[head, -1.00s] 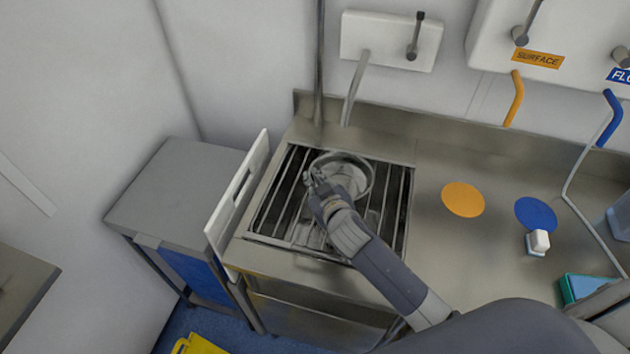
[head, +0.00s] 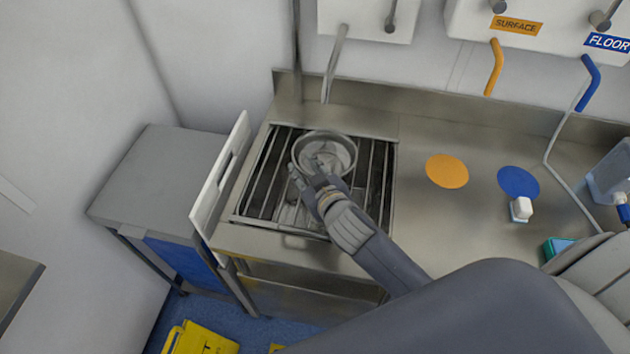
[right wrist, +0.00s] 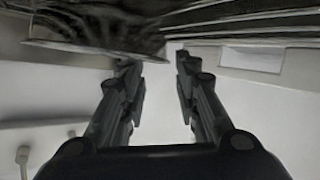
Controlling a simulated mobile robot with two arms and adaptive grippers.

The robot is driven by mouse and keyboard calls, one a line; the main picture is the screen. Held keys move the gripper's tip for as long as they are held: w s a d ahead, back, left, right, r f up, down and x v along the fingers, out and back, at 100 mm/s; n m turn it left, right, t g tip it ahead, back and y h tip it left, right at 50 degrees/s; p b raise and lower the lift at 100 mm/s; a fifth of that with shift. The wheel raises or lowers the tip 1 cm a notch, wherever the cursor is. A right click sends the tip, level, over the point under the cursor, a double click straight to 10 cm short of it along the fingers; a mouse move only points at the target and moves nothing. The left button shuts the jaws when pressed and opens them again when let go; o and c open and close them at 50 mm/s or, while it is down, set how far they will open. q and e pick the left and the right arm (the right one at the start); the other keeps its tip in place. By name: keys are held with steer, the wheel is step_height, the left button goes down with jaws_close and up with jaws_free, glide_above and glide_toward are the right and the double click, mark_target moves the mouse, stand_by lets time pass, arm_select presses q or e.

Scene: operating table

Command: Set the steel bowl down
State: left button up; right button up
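The steel bowl (head: 341,143) rests upright on the barred grate (head: 256,190) set into the steel counter, near its back. My right gripper (head: 306,171) is at the bowl's near-left rim in the head view, its fingers spread. In the right wrist view the two fingers of this gripper (right wrist: 158,85) stand apart with nothing seen between them. Whether a finger still touches the rim I cannot tell. My left gripper is not in view.
A tap spout (head: 333,65) hangs behind the grate. A white upright panel (head: 218,180) stands along its left side. An orange disc (head: 447,171), a blue disc (head: 519,182) and a small white-topped bottle (head: 522,208) are on the counter at right.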

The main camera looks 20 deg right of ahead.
steer(key=v, duration=0.6)
steer(key=shift+s+r+b, duration=0.1)
steer(key=shift+s+b, duration=0.05)
steer(key=shift+b, duration=0.15)
